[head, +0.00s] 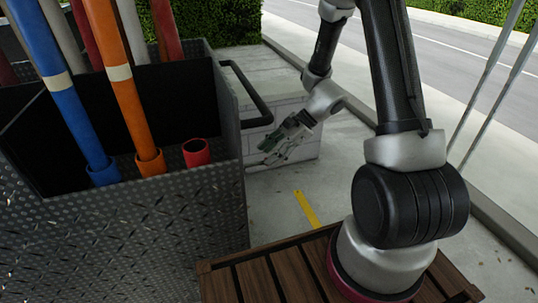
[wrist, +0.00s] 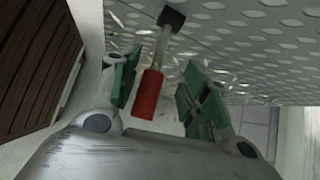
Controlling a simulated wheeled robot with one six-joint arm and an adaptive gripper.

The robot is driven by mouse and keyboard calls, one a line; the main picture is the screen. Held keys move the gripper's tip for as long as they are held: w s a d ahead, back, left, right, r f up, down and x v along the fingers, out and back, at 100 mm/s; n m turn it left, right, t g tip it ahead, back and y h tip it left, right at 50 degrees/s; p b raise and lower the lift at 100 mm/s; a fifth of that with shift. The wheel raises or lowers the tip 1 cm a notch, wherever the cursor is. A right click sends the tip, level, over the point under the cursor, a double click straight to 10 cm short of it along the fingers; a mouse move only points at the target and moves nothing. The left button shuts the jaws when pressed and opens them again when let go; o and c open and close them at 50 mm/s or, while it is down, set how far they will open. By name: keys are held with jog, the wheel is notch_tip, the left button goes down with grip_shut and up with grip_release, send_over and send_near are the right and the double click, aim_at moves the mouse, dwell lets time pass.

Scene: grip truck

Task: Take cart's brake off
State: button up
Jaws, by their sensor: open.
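The cart (head: 205,195) is a grey diamond-plate box at the left in the head view. In the wrist view, its plate wall (wrist: 265,60) fills the upper right. The brake lever there has a red grip (wrist: 147,95) on a metal rod, running from a black pivot (wrist: 171,18) on the wall. My gripper (wrist: 160,85) is open, with its green-padded fingers on either side of the red grip in the picture. A gap shows at both sides; depth is hard to tell. In the head view, my gripper (head: 273,151) is beside the cart's right side, and the lever is hidden.
Blue (head: 65,85) and orange (head: 122,80) poles stand in the cart, beside an empty red socket (head: 196,152). A black push handle (head: 256,100) sticks out near my gripper. A low white block wall (head: 300,145) is behind. A yellow strip (head: 306,209) marks the pavement.

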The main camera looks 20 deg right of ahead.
jog(key=v, duration=1.1)
jog(key=shift+a, duration=0.15)
